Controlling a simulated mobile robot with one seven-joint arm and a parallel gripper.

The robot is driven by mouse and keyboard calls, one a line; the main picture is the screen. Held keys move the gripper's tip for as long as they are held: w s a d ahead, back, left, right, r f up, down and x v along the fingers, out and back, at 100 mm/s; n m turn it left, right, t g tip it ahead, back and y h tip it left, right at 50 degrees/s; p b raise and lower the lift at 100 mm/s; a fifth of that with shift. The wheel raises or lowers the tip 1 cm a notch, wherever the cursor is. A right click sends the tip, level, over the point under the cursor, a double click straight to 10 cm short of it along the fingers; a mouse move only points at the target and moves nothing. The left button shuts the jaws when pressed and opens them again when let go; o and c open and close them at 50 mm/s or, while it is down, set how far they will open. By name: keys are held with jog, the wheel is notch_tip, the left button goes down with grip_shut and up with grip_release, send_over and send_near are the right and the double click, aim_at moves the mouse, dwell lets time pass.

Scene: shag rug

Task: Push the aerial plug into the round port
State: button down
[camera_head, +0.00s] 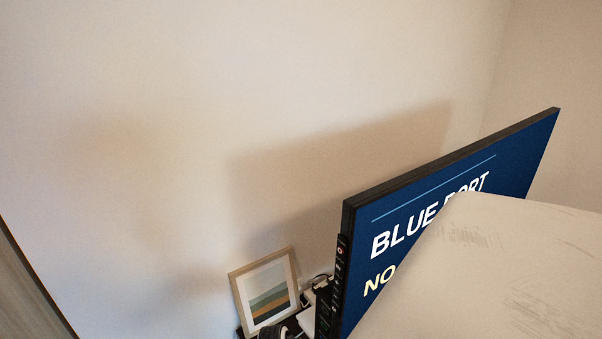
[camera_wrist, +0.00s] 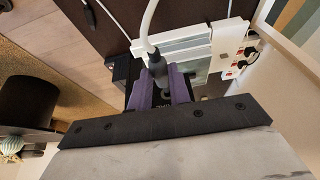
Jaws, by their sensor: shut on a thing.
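In the wrist view, my gripper (camera_wrist: 162,78) has two purple fingers shut on the dark grey aerial plug (camera_wrist: 157,66). A pale cable (camera_wrist: 149,28) runs up from the plug. The fingers hide part of the plug, and I cannot tell whether its tip touches anything. In the head view, the screen (camera_head: 400,205) shows "BLUE PORT" and "NO", the rest covered by my pale arm. A dark strip of small sockets (camera_head: 338,262) runs down the screen's left edge; which is the round port is too small to tell. My gripper is hidden in the head view.
A framed picture (camera_head: 265,291) leans against the wall left of the screen, with dark headphones (camera_head: 273,333) by it. In the wrist view, a white power strip (camera_wrist: 230,45) with red switches lies beyond the gripper. A dark round object (camera_wrist: 27,101) stands at left.

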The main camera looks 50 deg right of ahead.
jog(key=shift+s+d, duration=0.25)
jog(key=shift+d, duration=0.5)
jog(key=shift+s+d, duration=0.2)
jog(key=shift+d, duration=0.5)
jog(key=c, duration=1.2)
grip_release()
jog(key=shift+c, duration=0.2)
jog(key=b+v, duration=0.2)
jog(key=v, duration=1.1)
jog(key=shift+a+r, duration=0.15)
jog(key=shift+r, duration=0.2)
